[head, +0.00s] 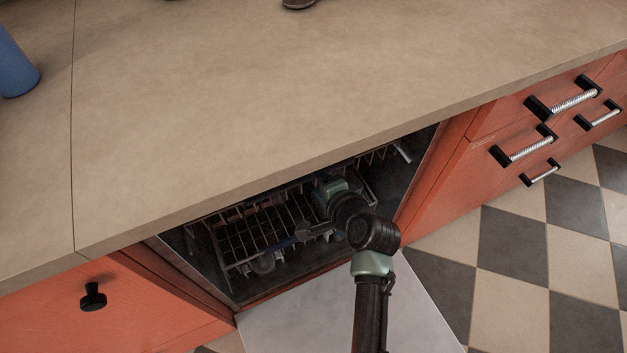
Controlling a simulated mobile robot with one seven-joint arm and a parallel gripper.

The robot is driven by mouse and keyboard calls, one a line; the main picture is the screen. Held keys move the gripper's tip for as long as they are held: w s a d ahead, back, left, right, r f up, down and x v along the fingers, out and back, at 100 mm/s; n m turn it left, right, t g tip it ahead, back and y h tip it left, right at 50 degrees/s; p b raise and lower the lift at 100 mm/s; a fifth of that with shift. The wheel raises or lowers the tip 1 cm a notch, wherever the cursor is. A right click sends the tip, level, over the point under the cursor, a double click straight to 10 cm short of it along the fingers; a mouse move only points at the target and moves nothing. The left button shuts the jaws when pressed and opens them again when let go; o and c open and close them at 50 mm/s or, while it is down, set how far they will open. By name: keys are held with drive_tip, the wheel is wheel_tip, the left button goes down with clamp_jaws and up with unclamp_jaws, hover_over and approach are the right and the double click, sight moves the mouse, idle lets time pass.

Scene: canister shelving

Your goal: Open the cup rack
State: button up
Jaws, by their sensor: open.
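The cup rack (262,228) is a dark wire rack with rows of tines. It sits inside the open dishwasher under the counter, and the countertop edge hides its back part. My gripper (318,226) reaches into the dishwasher opening at the right part of the rack, with my wrist bent down over it. The jaws are open and partly lost against the wires. I cannot tell whether they touch the rack. No item is seen between them.
The dishwasher door (340,310) lies folded down in front, below my arm. The wide countertop (300,100) overhangs the opening. Orange drawers (540,125) with handles stand to the right, and an orange cabinet (150,310) with a black knob to the left. Checkered floor (510,250) is clear at right.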

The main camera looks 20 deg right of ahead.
drive_tip(key=shift+x, duration=0.95)
drive_tip(key=shift+c, duration=0.2)
drive_tip(key=shift+r, duration=0.1)
clamp_jaws()
idle(0.5)
